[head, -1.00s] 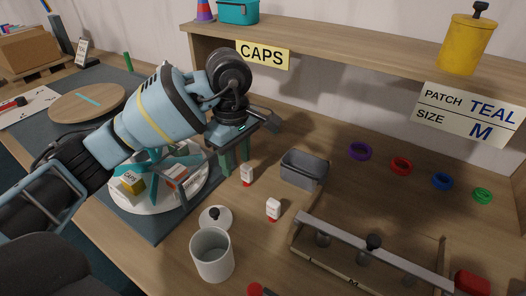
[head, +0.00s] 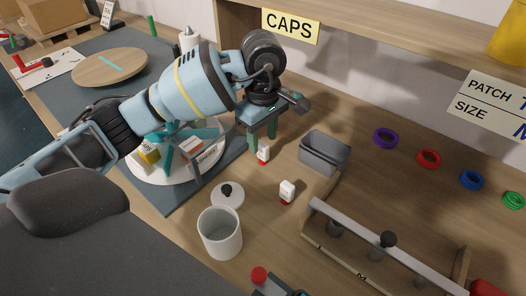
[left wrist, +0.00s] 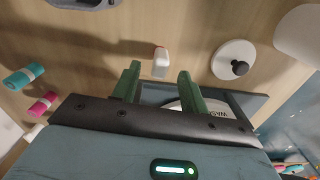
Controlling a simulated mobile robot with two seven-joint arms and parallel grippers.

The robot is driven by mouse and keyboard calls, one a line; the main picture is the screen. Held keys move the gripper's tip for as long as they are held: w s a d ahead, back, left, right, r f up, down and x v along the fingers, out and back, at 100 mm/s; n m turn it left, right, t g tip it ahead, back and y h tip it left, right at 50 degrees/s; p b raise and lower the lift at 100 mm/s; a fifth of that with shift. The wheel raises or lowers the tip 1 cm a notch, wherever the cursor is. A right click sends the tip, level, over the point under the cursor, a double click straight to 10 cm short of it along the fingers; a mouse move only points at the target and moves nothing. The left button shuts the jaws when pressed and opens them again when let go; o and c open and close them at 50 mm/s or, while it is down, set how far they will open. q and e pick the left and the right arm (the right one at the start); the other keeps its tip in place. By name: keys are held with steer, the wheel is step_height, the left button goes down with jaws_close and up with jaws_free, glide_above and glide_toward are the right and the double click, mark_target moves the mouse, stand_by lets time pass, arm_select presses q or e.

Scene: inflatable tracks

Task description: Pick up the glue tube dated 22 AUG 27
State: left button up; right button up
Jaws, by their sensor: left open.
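Two small white tubes with red caps stand on the wooden bench in the head view: one (head: 263,152) right beside my left gripper's fingers, the other (head: 287,191) nearer and to the right. No date can be read on either. My left gripper (head: 262,135) is open and pointed down at the bench. In the left wrist view, a white tube (left wrist: 160,63) shows between and beyond the two green fingers of the left gripper (left wrist: 158,87), untouched. I cannot tell for sure which tube this is. My right gripper is not in view.
A grey bin (head: 325,152) stands right of the tubes. A white pot (head: 220,232) and its lid (head: 228,195) stand in front. A round white carousel (head: 150,173) is under my left arm. A wooden frame with a metal bar (head: 385,245) occupies the front right. Coloured rings (head: 429,158) lie behind.

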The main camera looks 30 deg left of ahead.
mark_target(263, 144)
arm_select(q)
step_height(263, 144, down, 4)
steer(key=shift+f, duration=0.15)
jaws_close()
stand_by(0.3)
